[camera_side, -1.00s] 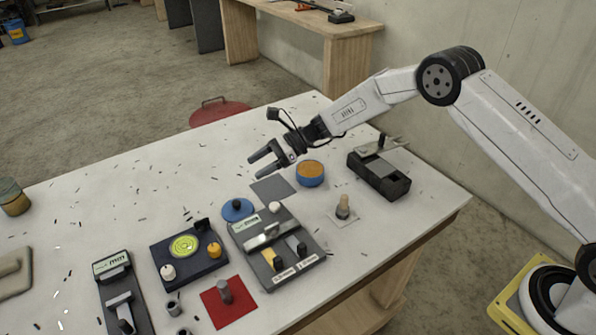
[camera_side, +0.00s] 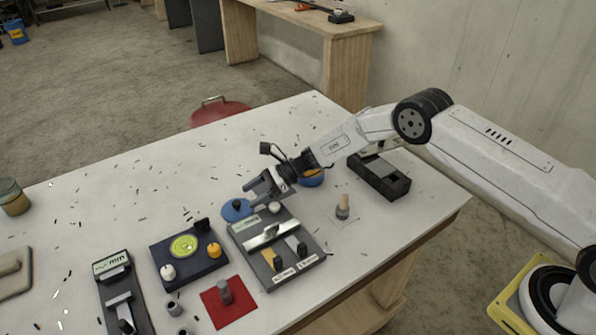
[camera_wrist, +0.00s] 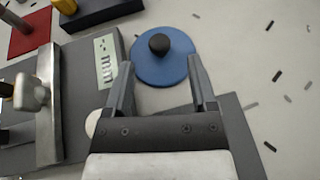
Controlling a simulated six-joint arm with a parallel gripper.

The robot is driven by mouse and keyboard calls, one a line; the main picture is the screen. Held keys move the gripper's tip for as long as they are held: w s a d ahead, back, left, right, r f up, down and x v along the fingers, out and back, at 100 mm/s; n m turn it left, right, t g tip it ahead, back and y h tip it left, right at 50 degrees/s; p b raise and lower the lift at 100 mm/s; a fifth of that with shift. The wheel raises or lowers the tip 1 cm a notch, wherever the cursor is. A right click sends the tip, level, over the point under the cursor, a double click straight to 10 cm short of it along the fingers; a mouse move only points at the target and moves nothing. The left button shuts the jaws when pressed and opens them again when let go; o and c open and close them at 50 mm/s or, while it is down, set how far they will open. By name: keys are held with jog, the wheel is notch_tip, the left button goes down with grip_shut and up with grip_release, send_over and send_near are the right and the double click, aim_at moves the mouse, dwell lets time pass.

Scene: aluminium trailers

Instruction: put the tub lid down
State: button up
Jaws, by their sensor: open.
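The tub lid (camera_side: 229,214) is a blue disc with a black knob, lying flat on the table at the far left corner of a grey device. It also shows in the wrist view (camera_wrist: 146,73), just beyond my fingertips. My gripper (camera_side: 254,190) is open and empty, right beside the lid and above the table. In the wrist view my gripper (camera_wrist: 160,75) has its two fingers spread on either side of the knob's line, with nothing between them. The blue tub (camera_side: 312,180) with orange contents is partly hidden behind my wrist.
The grey device (camera_side: 285,262) with a metal bar stands close in front of the lid. A dark box with a yellow-green dial (camera_side: 187,262) is at left, a red mat (camera_side: 222,305) in front. A black tray (camera_side: 385,182) is at right. The table's far left is mostly clear.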

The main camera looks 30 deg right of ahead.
aim_at(237, 202)
jog(key=shift+r+x, duration=0.2)
jog(key=shift+x, duration=2.4)
jog(key=shift+a, duration=0.1)
grip_shut()
